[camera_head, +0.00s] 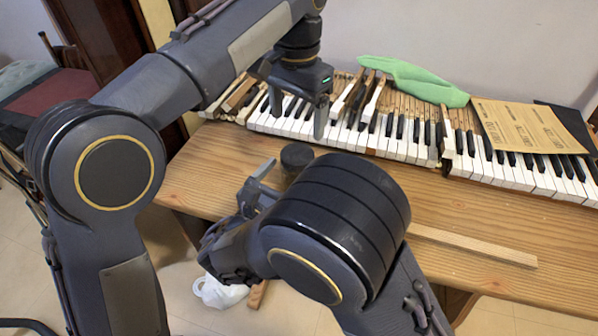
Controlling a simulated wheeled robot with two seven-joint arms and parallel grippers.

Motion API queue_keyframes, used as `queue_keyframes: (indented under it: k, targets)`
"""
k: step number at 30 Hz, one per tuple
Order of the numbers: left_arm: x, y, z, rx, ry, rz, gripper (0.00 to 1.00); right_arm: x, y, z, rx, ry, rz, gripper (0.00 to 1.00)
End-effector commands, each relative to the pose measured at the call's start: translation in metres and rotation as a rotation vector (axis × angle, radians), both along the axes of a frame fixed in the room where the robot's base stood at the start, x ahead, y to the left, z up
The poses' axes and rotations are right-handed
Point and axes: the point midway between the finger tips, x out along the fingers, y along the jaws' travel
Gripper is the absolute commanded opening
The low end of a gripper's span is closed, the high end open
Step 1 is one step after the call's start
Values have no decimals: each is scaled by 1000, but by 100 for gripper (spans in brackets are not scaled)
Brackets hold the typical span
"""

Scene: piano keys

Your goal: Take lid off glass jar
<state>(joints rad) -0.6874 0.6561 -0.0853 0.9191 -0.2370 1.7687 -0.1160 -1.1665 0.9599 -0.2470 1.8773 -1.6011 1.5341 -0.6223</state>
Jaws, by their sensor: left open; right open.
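A small round container with a dark lid (297,155) stands on the wooden table, partly hidden behind my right arm. I see its dark top and a little of its side; whether it is glass I cannot tell. My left gripper (298,118) is open, pointing down, above and behind the lid, in front of the piano keys. It holds nothing that I can see. My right gripper (262,180) is open, low to the left of the jar near the table's front edge. Its jaws are partly hidden by my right arm, and contact with the jar cannot be told.
A row of piano keys (400,145) lies along the back of the wooden table (450,215), with loose key parts on it. A wooden strip (475,245) lies at the front right.

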Motion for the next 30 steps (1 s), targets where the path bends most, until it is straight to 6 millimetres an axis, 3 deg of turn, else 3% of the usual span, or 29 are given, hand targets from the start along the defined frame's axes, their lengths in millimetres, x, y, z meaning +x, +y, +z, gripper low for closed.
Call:
queue_keyframes:
  k: [9,20,30]
  targets:
    - [0,0,0,0,0,0,78,36,-22,0,2,1,-2,90]
    - [0,0,0,0,0,0,78,42,-25,0,1,-1,0,90]
    - [0,0,0,0,0,0,78,42,-25,0,1,1,0,48]
